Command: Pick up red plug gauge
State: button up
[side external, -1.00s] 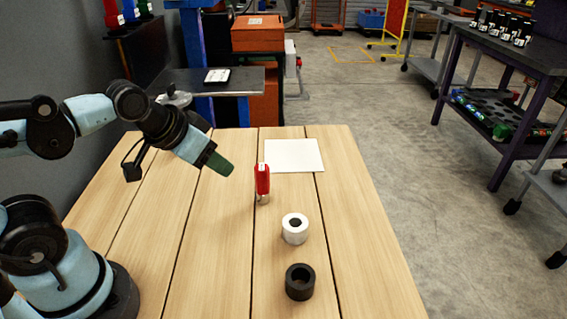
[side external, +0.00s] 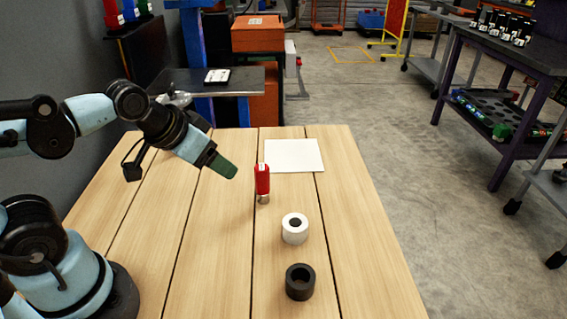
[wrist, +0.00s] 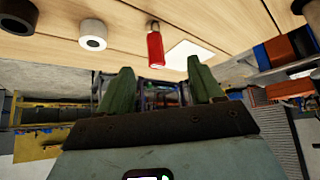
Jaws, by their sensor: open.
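The red plug gauge (side external: 262,180) stands upright on the wooden table, with its red handle up and its metal end down. It also shows in the wrist view (wrist: 155,48), beyond the fingers and near the picture's top. My gripper (side external: 229,172) is above the table, to the left of the gauge and apart from it, tilted down toward the right. In the wrist view its two green fingers (wrist: 161,82) are spread with nothing held between them.
A white ring (side external: 295,229) and a black ring (side external: 300,282) stand on the table nearer the camera than the gauge. A white sheet (side external: 294,156) lies behind it. The wooden table (side external: 350,240) is bare at right and left of these.

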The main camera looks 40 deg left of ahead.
jog(key=w, duration=0.1)
jog(key=m+g, duration=0.2)
send_near(265, 179)
jog(key=shift+h, duration=0.4)
jog(key=shift+w+a+x, duration=0.1)
jog(key=shift+a+x, duration=0.25)
jog(key=shift+x, duration=1.65)
jog(key=shift+w+a+x, duration=0.1)
jog(key=shift+a+x, duration=0.3)
jog(key=shift+x, duration=1.6)
jog(key=shift+a+x, duration=0.35)
jog(key=shift+x, duration=1.7)
jog(key=shift+r, duration=0.1)
jog(key=c, duration=1.2)
